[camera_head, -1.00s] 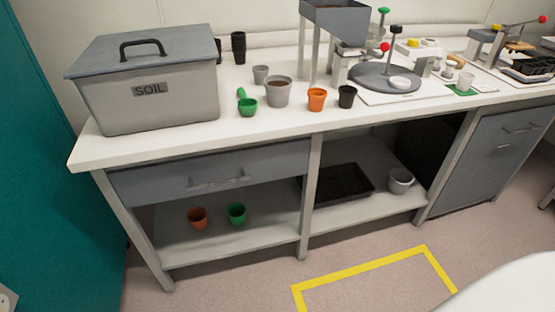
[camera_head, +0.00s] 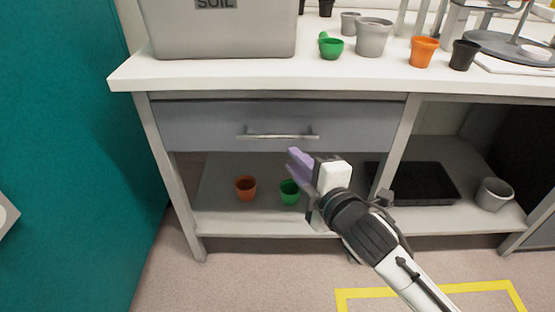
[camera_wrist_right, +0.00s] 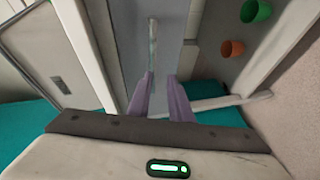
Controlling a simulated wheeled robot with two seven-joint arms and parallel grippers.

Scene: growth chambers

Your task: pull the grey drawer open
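The grey drawer (camera_head: 200,126) sits under the left part of the white bench and looks shut, its front flush with the frame. Its silver bar handle (camera_head: 278,136) runs across the front. In the right wrist view the handle (camera_wrist_right: 152,42) lies just beyond the fingertips, and the drawer front (camera_wrist_right: 171,48) is behind it. My right gripper (camera_head: 297,160) has purple fingers, below and slightly right of the handle's middle in the head view. In the right wrist view the gripper (camera_wrist_right: 160,77) is open and empty, with a gap between its fingers. My left gripper is out of view.
A soil bin (camera_head: 220,38) stands on the bench above the drawer. An orange pot (camera_head: 245,187) and a green pot (camera_head: 289,191) stand on the shelf below. A black tray (camera_head: 425,184) lies to the right. A teal wall (camera_head: 65,130) borders the left.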

